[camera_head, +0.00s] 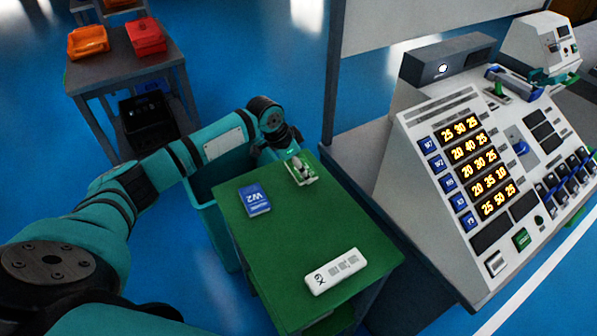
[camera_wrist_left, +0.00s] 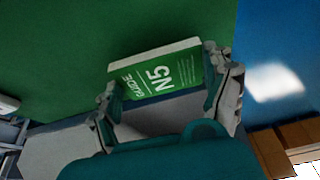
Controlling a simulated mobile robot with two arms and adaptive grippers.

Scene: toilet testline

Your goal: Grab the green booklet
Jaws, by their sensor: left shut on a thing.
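The green booklet (camera_wrist_left: 155,75), marked "N5" and "GUIDE", sits between the two fingers of my left gripper (camera_wrist_left: 163,92) in the left wrist view. The fingers touch its two ends. In the head view my left gripper (camera_head: 301,170) is at the far end of the green table, and the booklet is mostly hidden there by the fingers. I cannot tell whether the booklet rests on the table or is just above it. My right gripper is not in view.
The green table (camera_head: 300,230) also carries a blue "W2" booklet (camera_head: 254,199) and a white labelled block (camera_head: 333,271). A teal bin (camera_head: 204,209) stands left of the table. A control console (camera_head: 470,170) stands at the right. The table's middle is clear.

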